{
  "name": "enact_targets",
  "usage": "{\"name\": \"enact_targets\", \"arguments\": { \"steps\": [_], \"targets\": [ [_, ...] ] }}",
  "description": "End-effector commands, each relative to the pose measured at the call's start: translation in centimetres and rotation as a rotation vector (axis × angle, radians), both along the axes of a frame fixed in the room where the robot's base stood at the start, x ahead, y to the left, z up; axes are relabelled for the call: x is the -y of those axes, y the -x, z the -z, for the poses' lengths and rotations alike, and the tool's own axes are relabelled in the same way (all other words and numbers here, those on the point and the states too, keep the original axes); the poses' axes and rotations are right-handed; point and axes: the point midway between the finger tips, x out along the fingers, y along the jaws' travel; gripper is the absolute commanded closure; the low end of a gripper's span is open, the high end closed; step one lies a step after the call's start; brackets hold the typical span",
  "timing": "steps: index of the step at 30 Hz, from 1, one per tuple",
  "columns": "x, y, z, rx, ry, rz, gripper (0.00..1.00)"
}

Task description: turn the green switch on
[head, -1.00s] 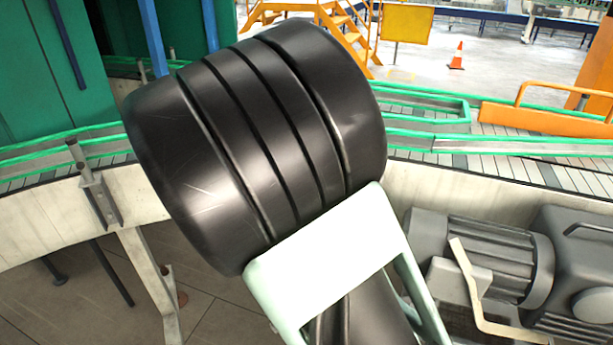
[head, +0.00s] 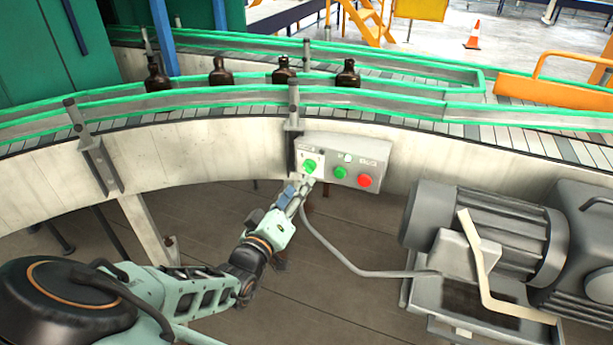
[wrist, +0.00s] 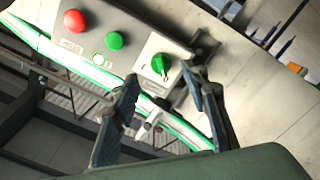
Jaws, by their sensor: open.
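The green switch (head: 310,166) is a rotary knob at the left end of a grey control box on the conveyor's side. In the wrist view the green switch (wrist: 160,64) shows ahead of my fingers, its grip ridge slightly tilted. My gripper (head: 304,190) is just below and in front of the switch in the head view. In the wrist view my gripper (wrist: 160,85) is open, one finger to each side of and below the knob. I see no clear contact.
A green button (head: 341,173) and a red button (head: 365,180) sit right of the switch. A grey cable hangs below the box. A grey motor (head: 480,235) stands at right. Several amber bottles (head: 222,72) stand on the conveyor above.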

Motion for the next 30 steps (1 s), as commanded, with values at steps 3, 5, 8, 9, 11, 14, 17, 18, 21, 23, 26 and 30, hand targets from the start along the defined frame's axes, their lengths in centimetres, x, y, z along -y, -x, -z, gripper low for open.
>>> {"name": "enact_targets", "arguments": {
  "steps": [3, 5, 8, 9, 11, 14, 17, 18, 21, 23, 26, 30],
  "targets": [
    [0.9, -2.2, 0.1, 0.0, 0.001, 0.002, 0.59],
    [1.2, -3.2, 0.1, 0.001, 0.0, 0.002, 0.59],
    [1.7, -4.5, 0.1, -0.001, 0.0, 0.001, 0.59],
    [1.8, -4.9, 0.1, -0.001, 0.0, 0.001, 0.59],
    [2.0, -5.3, 0.0, -0.001, 0.0, 0.001, 0.59],
    [2.1, -5.7, 0.1, -0.001, 0.0, 0.0, 0.59],
    [2.1, -5.8, 0.1, -0.002, -0.001, -0.001, 0.59],
    [2.1, -5.8, 0.1, -0.002, -0.001, -0.001, 0.59],
    [2.1, -5.8, 0.0, -0.002, -0.001, -0.001, 0.59],
    [2.1, -5.8, 0.0, -0.002, -0.001, -0.001, 0.62],
    [2.1, -5.8, 0.0, -0.002, -0.001, -0.001, 0.73],
    [2.1, -5.8, 0.0, -0.002, -0.002, -0.001, 0.88]
  ]
}}
